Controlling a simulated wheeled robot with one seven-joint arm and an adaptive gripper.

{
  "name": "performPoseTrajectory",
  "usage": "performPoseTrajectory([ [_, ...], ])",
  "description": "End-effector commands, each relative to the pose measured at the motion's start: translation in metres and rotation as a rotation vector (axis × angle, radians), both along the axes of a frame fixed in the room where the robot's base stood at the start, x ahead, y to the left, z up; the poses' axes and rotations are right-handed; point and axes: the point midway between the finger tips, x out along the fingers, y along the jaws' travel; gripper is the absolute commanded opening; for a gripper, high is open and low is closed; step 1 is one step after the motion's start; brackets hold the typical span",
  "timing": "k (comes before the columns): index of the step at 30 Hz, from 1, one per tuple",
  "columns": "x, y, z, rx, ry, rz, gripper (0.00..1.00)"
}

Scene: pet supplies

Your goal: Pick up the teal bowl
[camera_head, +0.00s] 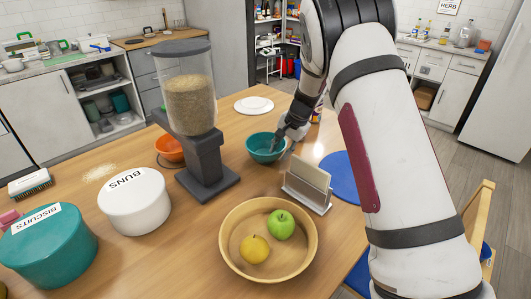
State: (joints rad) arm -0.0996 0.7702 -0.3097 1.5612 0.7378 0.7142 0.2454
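The teal bowl (258,154) sits upright on the wooden table, just right of the grain dispenser. My gripper (281,143) reaches down from the upper right, with its fingers at the bowl's right rim. The fingers overlap the rim and hide part of it. I cannot tell whether they touch the bowl or are closed on it. The bowl appears to rest on the table.
The grain dispenser (205,150) and an orange bowl (170,148) stand left. A napkin holder (307,185) and blue mat (343,177) are close on the right. A wooden fruit bowl (230,245) is in front; a white plate (254,105) lies behind.

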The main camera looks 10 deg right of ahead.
Motion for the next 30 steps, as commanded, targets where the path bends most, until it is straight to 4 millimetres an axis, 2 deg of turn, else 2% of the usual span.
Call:
performPoseTrajectory([
  [4, 0.0, 0.0, 0.001, 0.0, 0.0, 0.0, 0.26],
  [7, 0.0, 0.0, 0.001, 0.0, 0.0, 0.0, 0.04],
  [8, 0.0, 0.0, 0.001, 0.0, 0.0, 0.0, 0.0],
  [22, 0.0, 0.0, 0.006, 0.0, -0.001, 0.0, 0.0],
  [26, 0.0, 0.0, 0.024, 0.0, -0.004, 0.001, 0.0],
  [30, 0.0, 0.0, 0.053, 0.0, -0.005, 0.0, 0.0],
])
